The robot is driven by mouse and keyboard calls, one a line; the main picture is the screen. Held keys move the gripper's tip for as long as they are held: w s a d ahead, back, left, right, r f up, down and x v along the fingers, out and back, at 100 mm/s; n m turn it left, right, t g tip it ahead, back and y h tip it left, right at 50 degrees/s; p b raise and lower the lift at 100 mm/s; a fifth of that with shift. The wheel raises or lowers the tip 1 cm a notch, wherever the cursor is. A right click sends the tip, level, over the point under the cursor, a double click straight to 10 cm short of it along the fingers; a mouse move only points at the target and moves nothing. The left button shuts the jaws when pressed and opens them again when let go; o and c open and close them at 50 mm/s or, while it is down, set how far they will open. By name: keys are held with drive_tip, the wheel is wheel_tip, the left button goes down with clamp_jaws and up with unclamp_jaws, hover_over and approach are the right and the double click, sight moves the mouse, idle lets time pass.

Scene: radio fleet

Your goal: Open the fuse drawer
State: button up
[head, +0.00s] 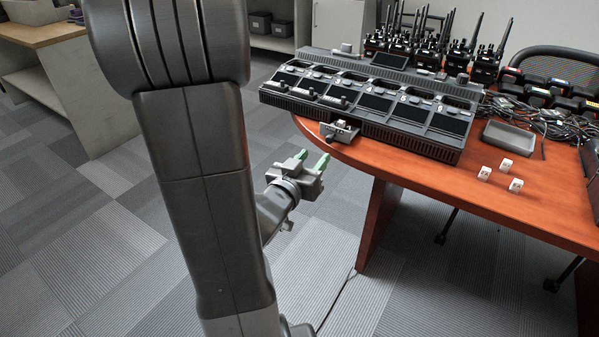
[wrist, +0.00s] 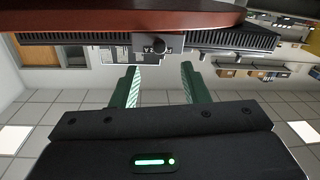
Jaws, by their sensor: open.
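The fuse drawer (head: 340,132) is a small grey front with a knob, low on the front face of the long black charger (head: 440,151), at the table's edge. In the wrist view, which appears upside down, the drawer front (wrist: 148,42) with its dark round knob (wrist: 160,46) shows between and beyond the fingertips. How far the drawer is out, if at all, I cannot tell. My gripper (head: 313,160) has green fingers. It is open and empty, off the table edge, in front of and below the drawer. In the wrist view the fingers (wrist: 157,80) are apart and not touching the drawer.
The charger stands on the red-brown table (head: 455,180). Several radios (head: 485,62) stand behind it. To the right are a grey tray (head: 508,138), small white blocks (head: 515,185) and tangled cables. The floor in front of the table is clear around my gripper.

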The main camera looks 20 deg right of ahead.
sight(329, 141)
drive_tip(key=v, duration=0.6)
drive_tip(key=shift+s+a, duration=0.1)
idle(0.5)
drive_tip(key=b+x, duration=0.1)
drive_tip(key=x, duration=1.2)
drive_tip(key=shift+w+d, duration=0.3)
drive_tip(key=shift+d, duration=0.05)
drive_tip(key=shift+s, duration=0.1)
